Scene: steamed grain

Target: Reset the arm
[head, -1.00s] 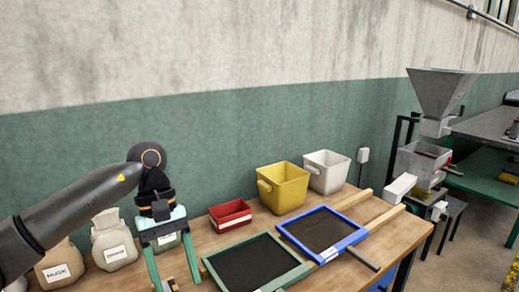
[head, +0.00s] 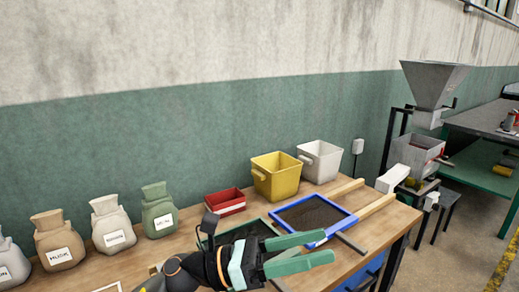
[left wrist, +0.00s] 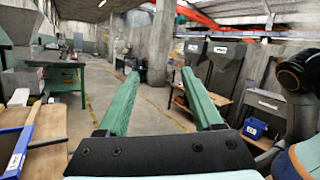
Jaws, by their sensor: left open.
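My left gripper (head: 312,252) is low in the head view, in front of the table, with its two green fingers apart and pointing right. Nothing is between the fingers. In the left wrist view the same gripper (left wrist: 158,76) is open and empty, its fingers pointing out over the open floor. My left arm hides part of the green-framed tray (head: 262,228). My right gripper is not seen in the head view.
On the wooden table (head: 180,246) stand several sacks (head: 112,224), a red box (head: 224,202), a yellow bin (head: 279,178), a white bin (head: 319,162) and a blue-framed tray (head: 342,229). A metal hopper (head: 432,85) stands at the right. Open floor shows in the wrist view.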

